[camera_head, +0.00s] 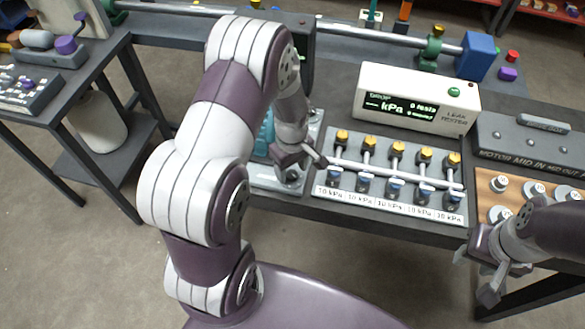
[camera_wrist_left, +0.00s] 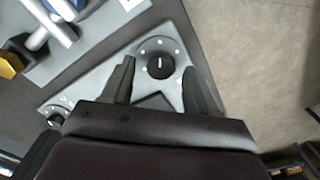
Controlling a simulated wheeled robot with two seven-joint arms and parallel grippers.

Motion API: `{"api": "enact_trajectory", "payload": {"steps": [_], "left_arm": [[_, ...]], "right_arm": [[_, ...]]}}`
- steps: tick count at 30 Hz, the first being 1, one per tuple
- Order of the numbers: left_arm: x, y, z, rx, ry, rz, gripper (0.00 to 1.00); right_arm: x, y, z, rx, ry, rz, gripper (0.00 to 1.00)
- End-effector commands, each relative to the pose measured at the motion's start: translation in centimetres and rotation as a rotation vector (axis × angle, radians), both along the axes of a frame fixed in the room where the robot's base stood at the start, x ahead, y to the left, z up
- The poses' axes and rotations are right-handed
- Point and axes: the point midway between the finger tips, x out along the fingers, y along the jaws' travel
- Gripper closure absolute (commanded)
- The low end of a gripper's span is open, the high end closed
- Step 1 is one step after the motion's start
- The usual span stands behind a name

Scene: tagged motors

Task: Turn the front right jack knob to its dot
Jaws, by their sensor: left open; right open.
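In the left wrist view, a round black knob (camera_wrist_left: 160,65) with a white pointer line sits at the corner of a grey plate (camera_wrist_left: 92,80). Several pale dots ring it, and the line runs roughly up and down in that view. My left gripper (camera_wrist_left: 160,80) is open, with a finger on each side of the knob's position; contact cannot be told. A second knob (camera_wrist_left: 56,121) shows at the lower left. In the head view, my left gripper (camera_head: 300,158) is over the plate's front right part, and my arm hides much of the plate. My right gripper (camera_head: 488,270) is open and empty.
Right of the plate stands a manifold (camera_head: 385,178) with yellow and blue valves, close to my left gripper. A white leak tester (camera_head: 416,98) stands behind it. A wooden board with round pieces (camera_head: 485,210) is near my right gripper. The floor is clear in front.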

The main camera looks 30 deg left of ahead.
Motion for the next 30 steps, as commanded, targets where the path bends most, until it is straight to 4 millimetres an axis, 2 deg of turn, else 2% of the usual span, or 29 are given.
{"api": "enact_trajectory", "payload": {"steps": [4, 11, 16, 24, 30], "left_arm": [[0.00, 0.00, -0.98, 0.000, 0.000, 0.000, 0.41], [0.00, 0.00, -1.05, 0.000, -0.001, -0.001, 0.41], [-0.01, 0.00, -1.03, 0.000, 0.000, -0.001, 0.96], [0.00, 0.01, -0.99, 0.000, 0.000, -0.016, 0.97], [-0.03, 0.01, -0.91, 0.000, 0.001, -0.097, 0.97]], "right_arm": [[-0.01, 0.00, 0.05, 0.000, 0.000, 0.000, 0.57], [0.00, 0.00, 0.03, 0.000, 0.000, 0.000, 0.57], [0.00, 0.00, 0.03, 0.000, 0.000, 0.000, 0.57], [-0.01, 0.00, 0.13, 0.000, 0.000, 0.000, 0.57], [0.00, 0.00, 0.51, 0.000, 0.000, 0.000, 0.57]]}}
